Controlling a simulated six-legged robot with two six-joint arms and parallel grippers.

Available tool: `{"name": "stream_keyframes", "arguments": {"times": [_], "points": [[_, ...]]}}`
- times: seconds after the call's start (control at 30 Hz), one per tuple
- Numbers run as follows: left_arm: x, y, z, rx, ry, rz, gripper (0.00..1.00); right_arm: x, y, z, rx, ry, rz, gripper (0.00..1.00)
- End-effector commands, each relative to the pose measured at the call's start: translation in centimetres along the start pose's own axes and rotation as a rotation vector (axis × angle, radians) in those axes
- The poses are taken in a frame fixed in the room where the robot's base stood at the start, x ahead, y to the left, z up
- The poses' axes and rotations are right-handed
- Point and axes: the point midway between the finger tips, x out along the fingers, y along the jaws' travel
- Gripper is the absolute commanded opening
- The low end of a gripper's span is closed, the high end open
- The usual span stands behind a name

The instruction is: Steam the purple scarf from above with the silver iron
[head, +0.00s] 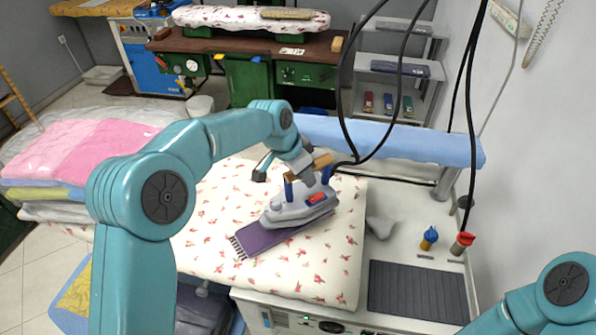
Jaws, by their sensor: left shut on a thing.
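The silver iron (292,209) has a wooden handle and a red label. It is over the purple scarf (256,240), and I cannot tell whether it touches the cloth. The scarf lies on the floral-covered ironing board (330,268), with its fringed end to the left and its other part hidden under the iron. My left gripper (313,170) is shut on the iron's handle from above. Part of my right arm shows at the lower right, but its gripper is out of view.
A dark ribbed mat (415,291), a blue bottle (429,238) and a red-topped item (462,243) are right of the board. A blue padded arm (400,140) runs behind it. Black hoses hang above. Folded pink laundry (80,155) is piled at left.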

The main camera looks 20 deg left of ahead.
Motion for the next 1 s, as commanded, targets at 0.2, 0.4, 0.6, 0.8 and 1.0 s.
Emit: {"name": "stream_keyframes", "arguments": {"times": [0.2, 0.4, 0.6, 0.8, 1.0], "points": [[-0.2, -0.1, -1.6, 0.0, 0.012, -0.007, 0.0, -1.3, -0.5, 0.0, 0.0, 0.0, 0.0, 0.43], [0.1, -0.2, -2.7, 0.0, 0.012, -0.008, 0.0, -2.2, -0.8, 0.0, 0.0, 0.0, 0.0, 0.43], [0.6, -0.1, -3.7, 0.001, 0.012, -0.007, 0.0, -3.1, -1.1, 0.1, 0.0, 0.0, 0.0, 0.43], [0.9, -0.2, -4.8, 0.001, 0.013, -0.008, 0.0, -4.1, -1.5, 0.1, 0.0, 0.0, 0.0, 0.43], [1.4, -0.2, -5.8, 0.001, 0.013, -0.008, 0.0, -5.1, -1.8, 0.1, 0.0, 0.0, 0.0, 0.43]]}}
